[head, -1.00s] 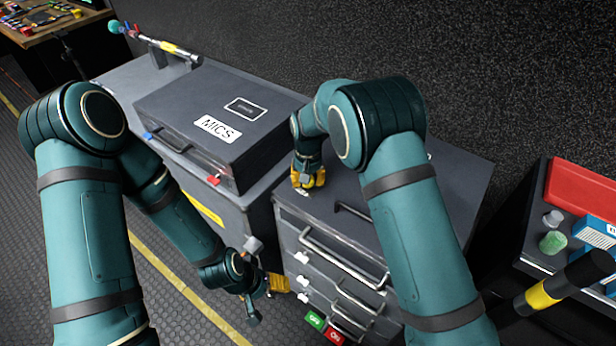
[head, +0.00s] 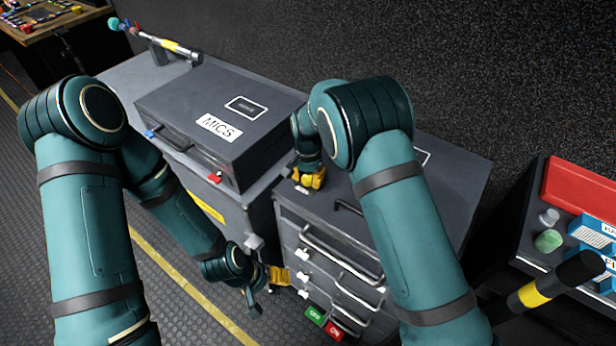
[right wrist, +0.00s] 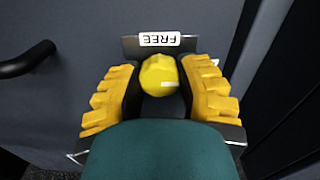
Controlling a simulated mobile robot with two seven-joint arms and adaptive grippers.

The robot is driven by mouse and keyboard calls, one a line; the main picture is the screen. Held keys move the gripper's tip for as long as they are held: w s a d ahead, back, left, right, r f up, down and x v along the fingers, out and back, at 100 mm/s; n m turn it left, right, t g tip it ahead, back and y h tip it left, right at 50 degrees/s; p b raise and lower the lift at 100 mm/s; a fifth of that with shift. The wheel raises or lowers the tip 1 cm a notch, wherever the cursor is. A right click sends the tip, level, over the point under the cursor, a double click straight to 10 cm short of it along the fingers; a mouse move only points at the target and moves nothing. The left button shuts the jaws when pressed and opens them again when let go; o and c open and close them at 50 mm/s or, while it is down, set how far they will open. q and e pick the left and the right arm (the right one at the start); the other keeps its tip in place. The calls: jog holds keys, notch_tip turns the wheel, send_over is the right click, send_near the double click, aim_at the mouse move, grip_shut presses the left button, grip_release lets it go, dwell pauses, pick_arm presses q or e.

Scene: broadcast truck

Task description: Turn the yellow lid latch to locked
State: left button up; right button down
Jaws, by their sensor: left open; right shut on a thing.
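The yellow lid latch (right wrist: 158,75) is a rounded yellow knob with a white mark, seen in the right wrist view. It sits between the two yellow-padded fingers of my right gripper (right wrist: 160,88), which is shut on it. A FREE label (right wrist: 160,39) appears upside down just above the knob.
The drawer cabinet (head: 455,175) has metal handles and green and red tags on its front. A grey MICS case (head: 265,150) stands left of it. A side table (head: 535,255) at right holds a red box, a cup and blue boxes. Dark wall behind.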

aim_at(308, 178)
dwell(0.3)
jog(key=c, duration=0.5)
grip_release()
notch_tip(308, 178, up, 12)
jog(key=shift+s+f, duration=0.1)
dwell(0.4)
